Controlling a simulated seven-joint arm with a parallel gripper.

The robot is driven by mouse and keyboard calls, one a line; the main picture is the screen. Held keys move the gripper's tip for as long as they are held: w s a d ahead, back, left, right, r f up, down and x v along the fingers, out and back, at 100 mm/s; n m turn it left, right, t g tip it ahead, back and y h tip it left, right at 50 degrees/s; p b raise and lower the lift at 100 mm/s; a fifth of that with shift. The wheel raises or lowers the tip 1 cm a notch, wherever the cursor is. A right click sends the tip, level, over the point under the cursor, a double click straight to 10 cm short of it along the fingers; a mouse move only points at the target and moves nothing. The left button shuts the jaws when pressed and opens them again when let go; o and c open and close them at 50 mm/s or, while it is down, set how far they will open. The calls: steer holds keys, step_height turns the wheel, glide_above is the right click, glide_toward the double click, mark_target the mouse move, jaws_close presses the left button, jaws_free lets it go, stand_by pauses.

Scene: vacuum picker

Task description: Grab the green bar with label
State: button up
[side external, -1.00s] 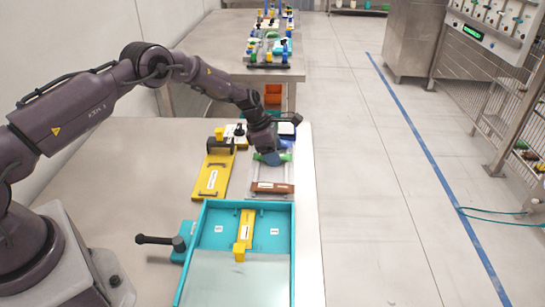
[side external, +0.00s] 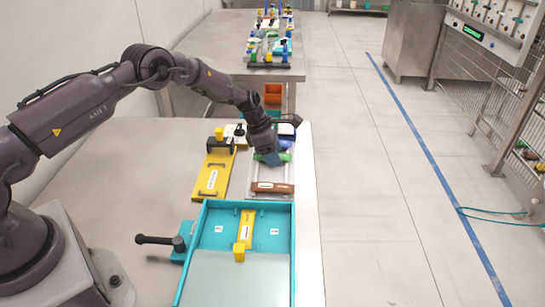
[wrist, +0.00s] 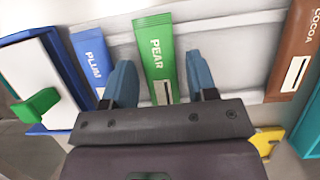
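The green bar (wrist: 156,52), labelled PEAR, lies on a pale grey tray (wrist: 225,45) in the wrist view. In the side view the green bar (side external: 285,156) is partly hidden by my gripper. My gripper (wrist: 162,78) is open, with one blue finger on each side of the green bar and a gap on both sides. In the side view my gripper (side external: 270,158) is low over the tray. I cannot tell whether the fingertips touch the tray.
A blue bar (wrist: 92,62) labelled PLUM lies left of the green bar, close to the left finger. A brown bar (wrist: 298,50) labelled COCOA lies at the right. A yellow fixture (side external: 213,172) and a teal tray (side external: 202,235) stand nearby.

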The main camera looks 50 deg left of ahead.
steer(key=c, duration=0.7)
steer(key=shift+r, duration=0.1)
